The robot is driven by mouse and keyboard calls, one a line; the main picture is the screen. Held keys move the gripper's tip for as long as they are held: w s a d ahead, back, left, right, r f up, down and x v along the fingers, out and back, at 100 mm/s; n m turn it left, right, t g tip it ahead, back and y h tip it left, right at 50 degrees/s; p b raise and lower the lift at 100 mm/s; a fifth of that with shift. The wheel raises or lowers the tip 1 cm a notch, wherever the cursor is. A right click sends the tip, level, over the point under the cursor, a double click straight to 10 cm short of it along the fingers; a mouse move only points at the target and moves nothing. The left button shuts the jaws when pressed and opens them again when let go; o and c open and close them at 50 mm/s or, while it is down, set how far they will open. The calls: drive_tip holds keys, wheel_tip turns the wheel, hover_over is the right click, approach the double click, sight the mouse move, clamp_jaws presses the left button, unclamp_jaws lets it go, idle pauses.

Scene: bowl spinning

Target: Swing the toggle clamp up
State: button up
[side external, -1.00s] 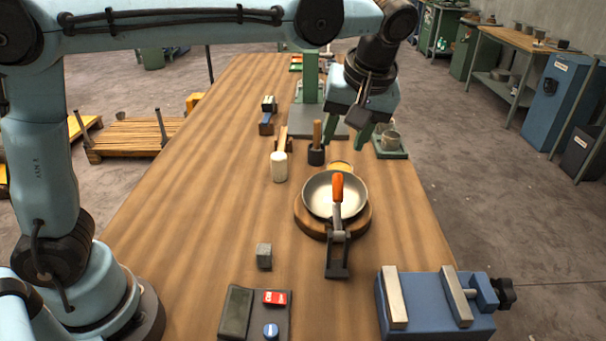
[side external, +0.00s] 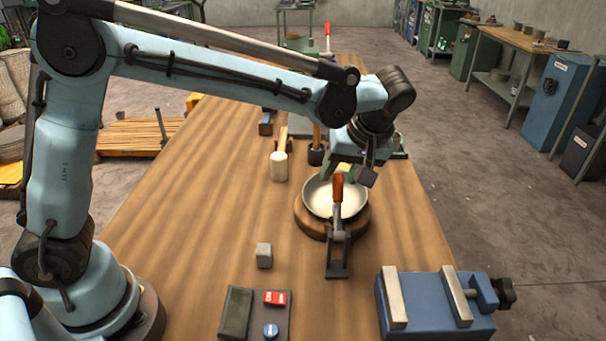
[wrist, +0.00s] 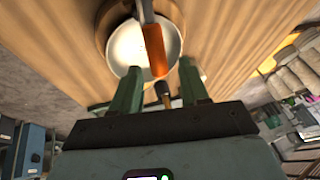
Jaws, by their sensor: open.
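The toggle clamp (side external: 338,240) stands at the front edge of the round wooden block (side external: 306,226), its orange-handled lever (side external: 337,188) reaching up over the metal bowl (side external: 317,199). The bowl sits on the block. My gripper (side external: 346,175) is open just behind and above the bowl, near the orange handle in the side view; whether it touches is unclear. In the wrist view, the green fingers (wrist: 160,88) are apart, with the orange handle (wrist: 154,48) beyond and between their tips, over the pale bowl (wrist: 128,50). Nothing is held.
A pale mallet (side external: 279,167) lies left of the bowl. A grey cube (side external: 264,255), a control panel with red and blue buttons (side external: 254,315) and a blue vise (side external: 436,305) are at the front. The table's left middle is clear.

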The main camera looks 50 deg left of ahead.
drive_tip(key=shift+x, duration=1.2)
drive_tip(key=shift+c, duration=0.4)
clamp_jaws()
